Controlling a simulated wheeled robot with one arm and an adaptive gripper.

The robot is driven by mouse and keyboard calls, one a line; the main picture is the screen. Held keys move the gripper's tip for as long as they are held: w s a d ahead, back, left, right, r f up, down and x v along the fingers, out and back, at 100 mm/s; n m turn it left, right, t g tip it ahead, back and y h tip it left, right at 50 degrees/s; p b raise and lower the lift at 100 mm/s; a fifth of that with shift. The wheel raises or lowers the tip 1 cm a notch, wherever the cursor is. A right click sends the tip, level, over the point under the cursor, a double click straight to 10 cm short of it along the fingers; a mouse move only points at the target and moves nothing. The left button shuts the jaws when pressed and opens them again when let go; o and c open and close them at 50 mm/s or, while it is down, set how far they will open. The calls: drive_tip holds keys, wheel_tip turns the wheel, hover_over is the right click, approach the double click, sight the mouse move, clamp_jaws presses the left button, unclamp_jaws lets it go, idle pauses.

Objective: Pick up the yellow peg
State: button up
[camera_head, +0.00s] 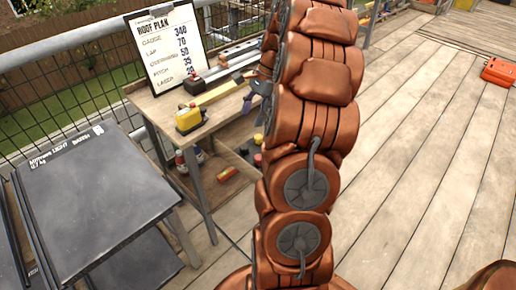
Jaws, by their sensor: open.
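I cannot make out the yellow peg for certain. My copper-coloured arm stands upright in the middle of the view and hides the right part of the bench. My gripper (257,94) is a dark grey shape at the arm's left edge, over the bench's right part. It is open, mostly hidden behind the arm, and I see nothing held in it.
A yellow and black tape measure (190,119) sits at the bench's front left. A roof plan board (166,45) stands behind it. Dark slates (95,200) are stacked at left. An orange case (499,72) lies on the deck (415,130), which is largely clear at right.

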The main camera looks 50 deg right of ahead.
sight(259, 136)
drive_tip(key=d+f+m+b, duration=0.1)
drive_tip(key=d+f+m, duration=0.1)
drive_tip(key=d+f, duration=0.3)
drive_tip(key=shift+t, duration=0.4)
drive_tip(key=shift+s+a+x, duration=0.1)
drive_tip(key=shift+s+x, duration=0.1)
drive_tip(key=shift+x, duration=0.75)
drive_tip(key=shift+s+a+x, duration=0.1)
drive_tip(key=shift+s+x, duration=0.1)
drive_tip(key=shift+x, duration=0.75)
drive_tip(key=shift+s+a+x, duration=0.1)
drive_tip(key=shift+s+x, duration=0.1)
drive_tip(key=shift+x, duration=0.75)
drive_tip(key=shift+c, duration=0.2)
drive_tip(key=c, duration=0.9)
drive_tip(key=shift+r, duration=0.15)
wheel_tip(259, 136, up, 10)
